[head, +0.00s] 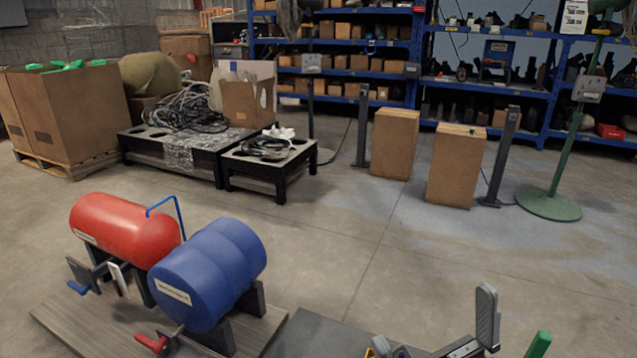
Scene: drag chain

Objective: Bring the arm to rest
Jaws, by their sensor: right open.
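My right gripper (486,325) is at the bottom edge, right of centre, and partly cut off. It is open; a grey upright part shows, and I see nothing held in it. My left gripper is not in view. The task's arm is mostly below the picture, so its full pose cannot be told.
A red drum (122,228) and a blue drum (208,275) lie on stands at lower left, with levers at their ends. A green piece (539,345) stands at the bottom right. Two cardboard boxes (395,143) (456,165) stand farther back. The middle floor is clear.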

